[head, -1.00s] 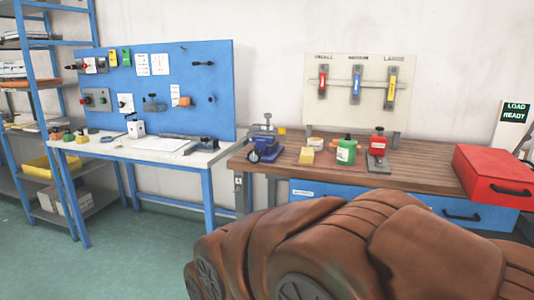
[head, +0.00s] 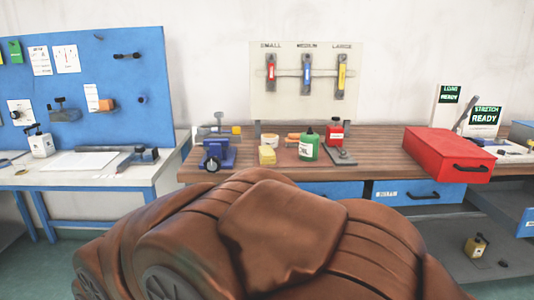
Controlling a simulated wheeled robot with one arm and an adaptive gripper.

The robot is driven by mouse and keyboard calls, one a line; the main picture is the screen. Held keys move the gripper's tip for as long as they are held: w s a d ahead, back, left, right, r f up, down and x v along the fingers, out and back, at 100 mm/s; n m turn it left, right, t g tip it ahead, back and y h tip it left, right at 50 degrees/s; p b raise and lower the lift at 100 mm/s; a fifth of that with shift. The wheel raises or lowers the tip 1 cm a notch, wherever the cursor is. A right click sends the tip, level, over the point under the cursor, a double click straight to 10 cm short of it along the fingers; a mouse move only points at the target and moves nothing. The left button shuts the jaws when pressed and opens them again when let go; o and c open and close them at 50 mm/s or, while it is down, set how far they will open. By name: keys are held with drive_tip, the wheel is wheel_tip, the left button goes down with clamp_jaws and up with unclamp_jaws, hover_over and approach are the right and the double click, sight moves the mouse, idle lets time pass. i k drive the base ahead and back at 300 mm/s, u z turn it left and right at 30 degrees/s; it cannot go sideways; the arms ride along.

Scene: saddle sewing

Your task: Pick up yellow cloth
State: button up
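A small yellow block-like item (head: 267,155), which may be the folded yellow cloth, sits on the brown wooden workbench (head: 390,150) in the head view. It lies between a blue vise (head: 217,153) on its left and a green bottle (head: 308,143) on its right. At this size I cannot tell whether it is cloth. My gripper is not in view.
A large brown leather-like shape (head: 285,235) fills the foreground before the bench. A red toolbox (head: 448,154) stands on the bench's right. A red bottle (head: 336,132) is near the green one. A white-topped table (head: 160,172) is at left.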

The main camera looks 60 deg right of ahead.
sight(268, 156)
drive_tip(key=z, duration=0.6)
drive_tip(key=i, duration=0.75)
drive_tip(key=z, duration=0.7)
